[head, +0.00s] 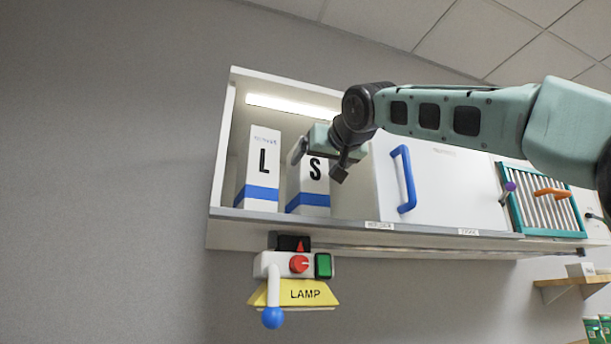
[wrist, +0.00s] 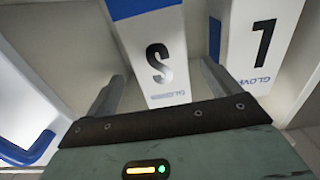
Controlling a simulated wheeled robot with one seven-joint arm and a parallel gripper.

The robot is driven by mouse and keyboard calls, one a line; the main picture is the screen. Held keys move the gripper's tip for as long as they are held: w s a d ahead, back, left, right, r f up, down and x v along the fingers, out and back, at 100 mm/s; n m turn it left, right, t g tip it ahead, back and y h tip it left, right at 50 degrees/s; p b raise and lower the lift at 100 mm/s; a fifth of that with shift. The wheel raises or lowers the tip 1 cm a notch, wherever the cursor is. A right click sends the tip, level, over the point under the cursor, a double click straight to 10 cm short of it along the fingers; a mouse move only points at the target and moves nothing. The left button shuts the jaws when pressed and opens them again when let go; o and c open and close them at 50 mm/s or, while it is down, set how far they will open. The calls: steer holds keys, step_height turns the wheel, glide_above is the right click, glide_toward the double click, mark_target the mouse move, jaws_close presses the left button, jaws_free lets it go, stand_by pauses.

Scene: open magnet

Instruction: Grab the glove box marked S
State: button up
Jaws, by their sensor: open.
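The glove box marked S (head: 308,199) is white with a blue band and stands upright in the open cabinet. My gripper (head: 318,162) is in front of its upper part and hides some of it. In the wrist view the S box (wrist: 158,62) appears upside down, between the two fingers of my gripper (wrist: 162,72). The fingers are open, one to each side of it, and I cannot tell whether they touch it. A similar glove box marked L (head: 262,165) stands to its left; in the wrist view it is at the right (wrist: 258,40), close to one finger.
A white door with a blue handle (head: 405,180) is right of the S box. The shelf edge (head: 340,222) runs below the boxes. A teal slatted rack (head: 545,205) is farther right.

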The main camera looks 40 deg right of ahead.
steer(key=p+x, duration=0.4)
steer(key=x, duration=0.2)
steer(key=shift+w, duration=0.25)
steer(key=shift+w+d+f, duration=0.1)
steer(key=shift+w+f, duration=0.1)
steer(key=shift+w, duration=0.15)
steer(key=c, duration=1.3)
